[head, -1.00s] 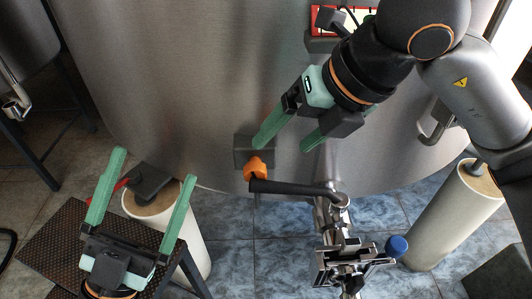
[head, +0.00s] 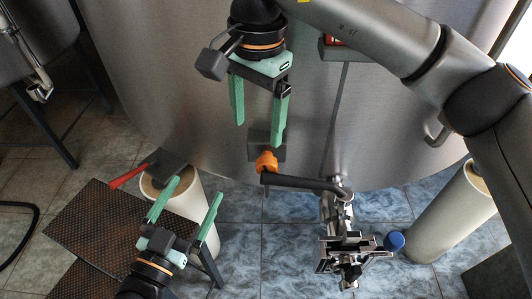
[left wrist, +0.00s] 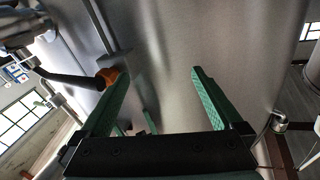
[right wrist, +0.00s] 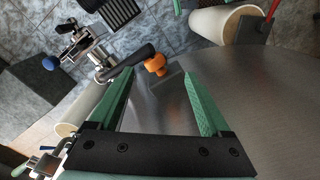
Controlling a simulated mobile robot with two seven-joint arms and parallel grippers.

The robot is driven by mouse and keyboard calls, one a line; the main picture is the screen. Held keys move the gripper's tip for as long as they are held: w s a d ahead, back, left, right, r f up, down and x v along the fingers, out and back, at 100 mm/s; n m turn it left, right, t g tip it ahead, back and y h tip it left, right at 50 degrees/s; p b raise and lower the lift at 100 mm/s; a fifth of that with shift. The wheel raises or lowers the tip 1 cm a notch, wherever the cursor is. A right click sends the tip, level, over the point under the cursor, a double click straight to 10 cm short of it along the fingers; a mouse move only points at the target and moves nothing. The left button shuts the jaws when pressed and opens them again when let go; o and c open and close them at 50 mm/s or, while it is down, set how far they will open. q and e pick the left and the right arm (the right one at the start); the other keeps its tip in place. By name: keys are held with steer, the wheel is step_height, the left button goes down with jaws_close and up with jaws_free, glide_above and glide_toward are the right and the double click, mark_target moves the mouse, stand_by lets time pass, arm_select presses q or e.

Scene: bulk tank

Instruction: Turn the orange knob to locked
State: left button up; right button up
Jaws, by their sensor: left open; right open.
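The orange knob (head: 266,162) sits on a grey block on the lower tank wall, at the left end of a black-sleeved pipe. My right gripper (head: 259,135) is open just above it, its right finger close to the knob's block; I cannot tell whether they touch. In the right wrist view the knob (right wrist: 155,65) lies beyond the fingertips, between their lines and nearer the left one. My left gripper (head: 196,186) is open and empty, lower left of the knob. In the left wrist view the knob (left wrist: 108,76) shows beside the left fingertip, partly hidden.
A black-sleeved pipe (head: 305,183) runs right from the knob to a metal valve fitting with a blue cap (head: 394,241). A red lever (head: 128,176) and a dark perforated step (head: 105,220) are at left. White cylindrical legs (head: 440,220) stand under the tank.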

steer(key=w+r+n+h, duration=0.1)
steer(key=n, duration=0.5)
arm_select(q)
step_height(320, 180, down, 5)
steer(key=g, duration=0.2)
arm_select(e)
steer(key=n+h+b, duration=0.1)
steer(key=n, duration=0.1)
glide_above(266, 159)
steer(key=f, duration=0.3)
steer(key=a+f, duration=0.1)
steer(key=f, duration=0.1)
steer(key=shift+f, duration=0.15)
steer(key=f, duration=0.2)
steer(key=f+b, duration=0.1)
steer(key=f, duration=0.1)
steer(key=d+f, duration=0.1)
steer(key=f, duration=0.1)
steer(key=shift+f, duration=0.3)
arm_select(q)
steer(key=s+r+m+t+h, duration=0.2)
steer(key=r+t, duration=0.1)
steer(key=r, duration=0.5)
steer(key=s+d+r+m+t+h, duration=0.1)
steer(key=s+r+m+t+h, duration=0.1)
steer(key=r, duration=0.7)
steer(key=shift+r+t+h, duration=0.3)
steer(key=shift+t+h, duration=0.3)
steer(key=shift+h, duration=0.1)
